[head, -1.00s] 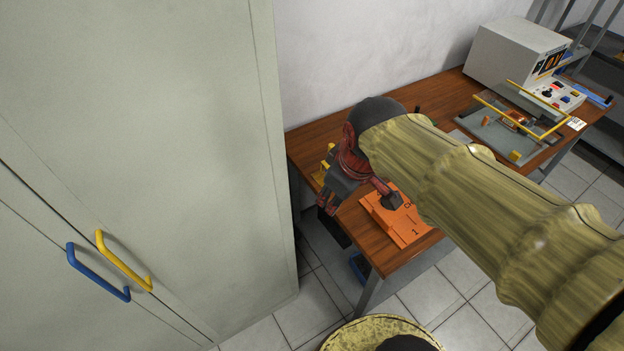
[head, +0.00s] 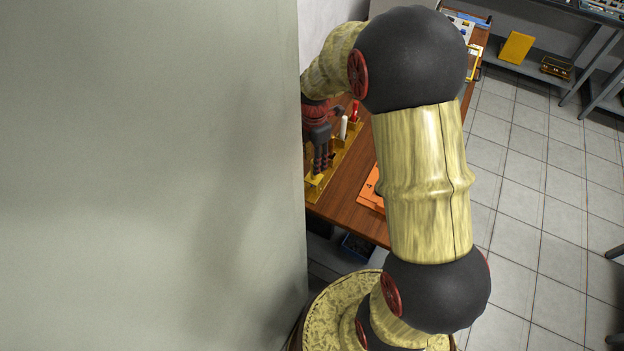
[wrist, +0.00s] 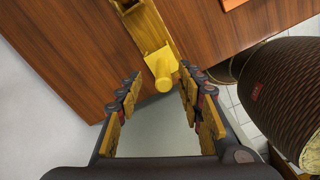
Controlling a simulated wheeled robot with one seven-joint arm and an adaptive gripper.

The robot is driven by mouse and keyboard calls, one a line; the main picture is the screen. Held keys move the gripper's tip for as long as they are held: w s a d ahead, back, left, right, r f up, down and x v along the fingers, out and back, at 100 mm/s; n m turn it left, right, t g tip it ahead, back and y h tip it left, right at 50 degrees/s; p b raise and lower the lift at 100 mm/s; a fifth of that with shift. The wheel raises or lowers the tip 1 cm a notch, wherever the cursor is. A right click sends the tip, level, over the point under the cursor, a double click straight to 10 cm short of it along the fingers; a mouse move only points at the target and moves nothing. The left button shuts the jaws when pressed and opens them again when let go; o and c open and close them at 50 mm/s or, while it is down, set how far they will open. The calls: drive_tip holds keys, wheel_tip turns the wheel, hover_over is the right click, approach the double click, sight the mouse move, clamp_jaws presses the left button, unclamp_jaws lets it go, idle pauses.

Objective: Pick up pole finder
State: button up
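A narrow yellow rack (head: 318,184) stands on the wooden bench along the cabinet side. A white upright piece (head: 343,127) and a red one (head: 355,108) stand in it. I cannot tell which piece is the pole finder. My gripper (head: 322,163) is over the near part of the rack, fingers pointing down. In the wrist view my gripper (wrist: 160,78) is open. A yellow piece with a round stub (wrist: 165,84) shows between and beyond the fingertips, at the rack's end. No contact is visible, and nothing is clearly held.
A large grey-green cabinet (head: 150,170) fills the left, close beside my gripper. An orange block (head: 370,192) lies on the bench (head: 345,210), partly behind my arm. Tiled floor (head: 540,200) is open on the right. A shelf with yellow items stands at the back right.

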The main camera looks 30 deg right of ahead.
drive_tip(key=f+b, duration=0.1)
drive_tip(key=f, duration=0.4)
drive_tip(key=shift+s+a+f+b, duration=0.1)
drive_tip(key=shift+s+f+b, duration=0.1)
drive_tip(key=shift+b, duration=0.15)
drive_tip(key=shift+r, duration=0.1)
drive_tip(key=c, duration=0.3)
clamp_jaws()
